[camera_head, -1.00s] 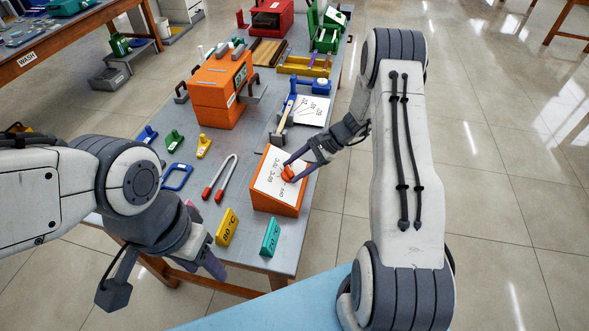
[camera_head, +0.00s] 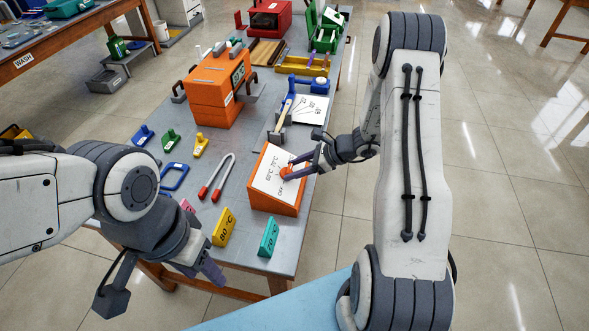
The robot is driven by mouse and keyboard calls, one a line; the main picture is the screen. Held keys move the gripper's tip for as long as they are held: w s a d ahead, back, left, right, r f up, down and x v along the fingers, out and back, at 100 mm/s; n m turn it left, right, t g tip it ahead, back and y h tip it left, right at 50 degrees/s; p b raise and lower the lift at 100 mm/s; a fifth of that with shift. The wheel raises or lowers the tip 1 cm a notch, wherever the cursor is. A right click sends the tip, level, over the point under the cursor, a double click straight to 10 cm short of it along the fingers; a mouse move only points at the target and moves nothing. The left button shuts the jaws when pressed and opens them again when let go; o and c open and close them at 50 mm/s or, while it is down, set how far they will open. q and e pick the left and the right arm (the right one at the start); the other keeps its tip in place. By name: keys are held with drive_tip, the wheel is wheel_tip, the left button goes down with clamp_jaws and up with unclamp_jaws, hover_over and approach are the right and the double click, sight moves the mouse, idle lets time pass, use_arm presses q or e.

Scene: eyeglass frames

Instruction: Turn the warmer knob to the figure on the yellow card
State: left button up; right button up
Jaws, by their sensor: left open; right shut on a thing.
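The orange warmer box (camera_head: 286,208) stands near the front of the table with a white sloped dial face marked with temperature figures and OFF. Its orange knob (camera_head: 286,173) sits on the right part of that face. My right gripper (camera_head: 291,169) is shut on the knob, with its purple fingers on either side of it. The knob's exact pointing is too small to read. The yellow card (camera_head: 224,227) stands in front of the warmer on the left and appears to read 80 °C. My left gripper (camera_head: 202,273) is open and empty at the table's front edge, away from the warmer.
A teal card (camera_head: 269,238) stands to the right of the yellow card. A red-tipped U-shaped tool (camera_head: 217,178) lies left of the warmer. A hammer-like tool (camera_head: 282,122) and a white sheet (camera_head: 309,108) lie behind it. A larger orange machine (camera_head: 215,88) stands further back.

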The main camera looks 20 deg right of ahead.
drive_tip(key=shift+w+d+r, duration=0.1)
drive_tip(key=shift+w+r, duration=0.15)
drive_tip(key=o, duration=1)
drive_tip(key=shift+o, duration=1.4)
drive_tip(key=shift+s+f, duration=0.1)
drive_tip(key=v, duration=1)
drive_tip(key=shift+s+b, duration=0.25)
drive_tip(key=shift+b, duration=0.15)
